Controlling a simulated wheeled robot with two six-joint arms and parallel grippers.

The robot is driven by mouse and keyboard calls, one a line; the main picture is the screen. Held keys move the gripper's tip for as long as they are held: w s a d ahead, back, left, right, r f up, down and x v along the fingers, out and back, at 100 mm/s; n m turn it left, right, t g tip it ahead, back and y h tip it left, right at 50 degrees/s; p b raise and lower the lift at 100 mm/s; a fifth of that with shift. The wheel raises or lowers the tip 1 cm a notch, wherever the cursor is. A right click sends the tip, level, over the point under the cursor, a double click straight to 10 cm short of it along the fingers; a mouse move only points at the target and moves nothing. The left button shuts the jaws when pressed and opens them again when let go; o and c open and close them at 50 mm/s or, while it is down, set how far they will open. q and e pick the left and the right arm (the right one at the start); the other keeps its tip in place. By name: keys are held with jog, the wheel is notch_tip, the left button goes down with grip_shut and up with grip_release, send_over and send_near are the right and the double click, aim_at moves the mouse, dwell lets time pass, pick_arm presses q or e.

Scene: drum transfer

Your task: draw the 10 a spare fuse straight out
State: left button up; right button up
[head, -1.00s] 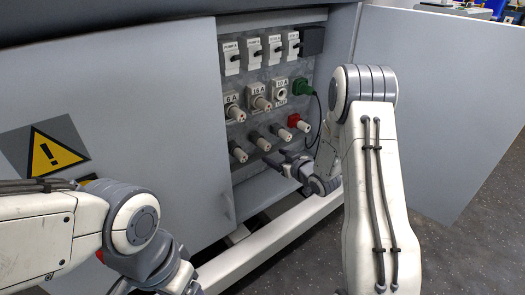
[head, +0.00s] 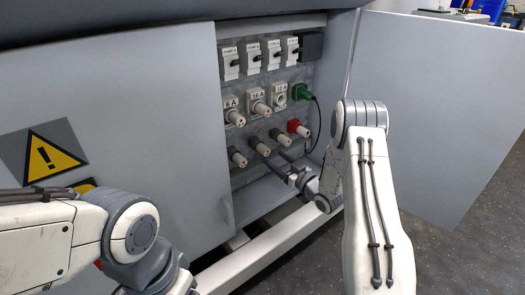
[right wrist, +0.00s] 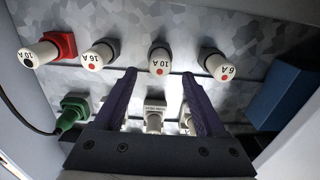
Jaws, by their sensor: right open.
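The spare 10 A fuse, a white cap with a red dot, is in the lower row of the panel in the head view (head: 259,147) and the right wrist view (right wrist: 159,62). It sits in its dark holder between the 16 A fuse (right wrist: 98,56) and the 6 A fuse (right wrist: 218,66). My right gripper (right wrist: 159,74) is open. Its dark fingers stand on either side of the 10 A cap, with gaps on both sides. In the head view the right gripper (head: 279,160) is in front of the lower row. My left arm shows at lower left, its gripper out of frame.
Another 10 A fuse with a black dot (right wrist: 41,54) sits in a red holder at the row's end. A green plug (head: 301,92) with a black cable and an upper row of fuse holders sit above. The cabinet door (head: 440,110) stands open at right.

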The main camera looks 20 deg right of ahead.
aim_at(268, 153)
jog(key=shift+b+x, duration=0.45)
jog(key=shift+x, duration=2.8)
jog(key=shift+c, duration=0.3)
grip_shut()
jog(key=shift+s, duration=0.2)
jog(key=shift+p+v, duration=1)
jog(key=shift+v, duration=1.85)
